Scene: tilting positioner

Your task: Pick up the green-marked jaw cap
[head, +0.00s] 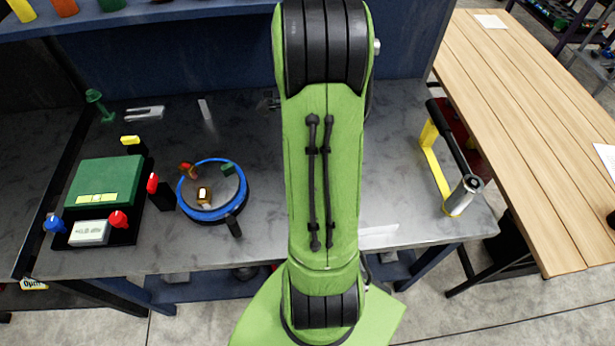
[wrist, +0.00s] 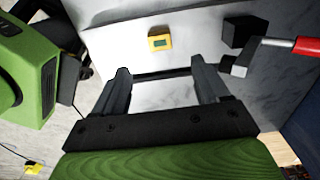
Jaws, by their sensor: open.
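In the wrist view, a small yellow block with a dark green mark (wrist: 160,38) lies on the grey surface, ahead of my gripper (wrist: 161,75). It looks like the green-marked jaw cap. In the head view my gripper is hidden behind my green arm, and I cannot clearly make out this block. A round plate with a blue rim (head: 206,214) carries small blocks, including a dark green one (head: 228,168).
In the wrist view, a black block (wrist: 243,31) and a red-handled tool (wrist: 300,45) lie right of the yellow block. In the head view, a tray with a green box (head: 104,183) stands left, and a yellow stand with a cylinder (head: 463,196) stands right.

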